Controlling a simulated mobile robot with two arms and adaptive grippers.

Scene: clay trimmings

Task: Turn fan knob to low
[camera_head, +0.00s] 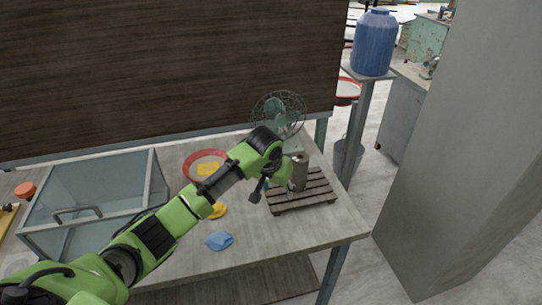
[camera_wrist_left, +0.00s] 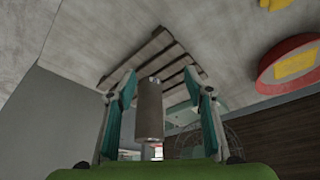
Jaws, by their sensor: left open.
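The fan (camera_head: 278,113), with a round wire cage and green middle, stands at the table's back right. Part of its cage shows in the left wrist view (camera_wrist_left: 222,138). Its knob is too small or hidden to make out. My left gripper (camera_head: 286,182) is in front of the fan, over the slatted wooden pallet (camera_head: 318,196). In the left wrist view its two teal fingers (camera_wrist_left: 160,76) are spread. A brownish cylinder (camera_wrist_left: 149,112) shows between them, with gaps on both sides; it also shows in the head view (camera_head: 301,172). My right gripper is not in view.
A red round tray (camera_head: 191,163) with a yellow piece, a yellow dish (camera_head: 217,211) and a blue piece (camera_head: 219,241) lie on the table (camera_head: 285,250). A clear box (camera_head: 85,190) stands left. A grey pillar (camera_head: 460,150) is at right. The front right tabletop is clear.

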